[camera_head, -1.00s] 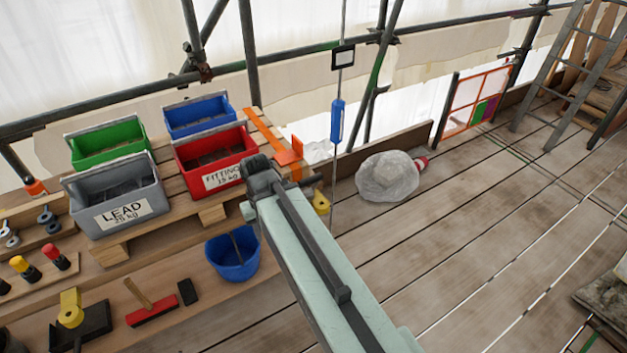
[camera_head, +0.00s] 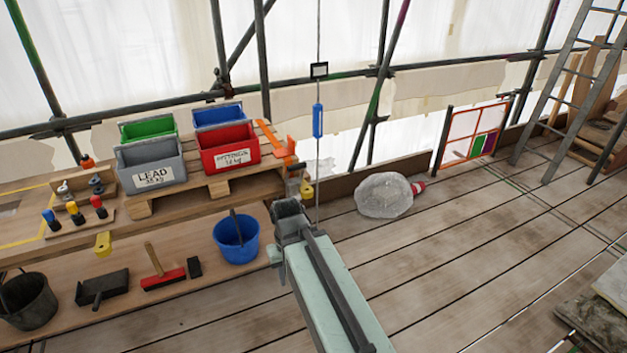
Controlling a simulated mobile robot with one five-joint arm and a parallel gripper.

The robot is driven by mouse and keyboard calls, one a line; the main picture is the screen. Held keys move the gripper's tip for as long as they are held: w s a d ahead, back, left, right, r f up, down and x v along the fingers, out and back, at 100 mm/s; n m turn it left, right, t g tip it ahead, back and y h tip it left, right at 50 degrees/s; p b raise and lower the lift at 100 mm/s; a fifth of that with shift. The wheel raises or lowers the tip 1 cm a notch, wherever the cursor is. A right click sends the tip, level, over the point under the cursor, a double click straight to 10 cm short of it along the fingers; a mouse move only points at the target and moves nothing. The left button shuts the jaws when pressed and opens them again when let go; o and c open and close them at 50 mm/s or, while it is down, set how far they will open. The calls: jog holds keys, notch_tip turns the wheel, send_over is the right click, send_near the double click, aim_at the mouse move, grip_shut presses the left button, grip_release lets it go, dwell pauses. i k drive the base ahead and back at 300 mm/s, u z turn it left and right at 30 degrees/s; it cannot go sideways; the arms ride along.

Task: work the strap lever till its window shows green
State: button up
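An orange strap (camera_head: 268,133) crosses the right end of the wooden pallet (camera_head: 245,187). An upright orange piece (camera_head: 290,146), which looks like the strap's lever, stands at the strap beside the red bin. Its window and colour are too small to make out. My gripper (camera_head: 287,208), dark grey at the end of my pale green arm, is in front of and below the strap, apart from it. Its fingers point away from the camera, so their opening is hidden.
Grey (camera_head: 151,166), green, red (camera_head: 228,147) and blue bins stand on the pallet. A wrapped bundle (camera_head: 384,195) sits to the right. A thin line with a blue handle (camera_head: 318,120) hangs behind my gripper.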

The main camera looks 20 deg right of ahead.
aim_at(294, 167)
jog(key=u, duration=0.5)
jog(key=i, duration=1.1)
jog(key=u, duration=0.65)
jog(key=k, duration=0.85)
jog(key=u, duration=0.15)
jog(key=i, duration=1.4)
jog(key=z, duration=0.05)
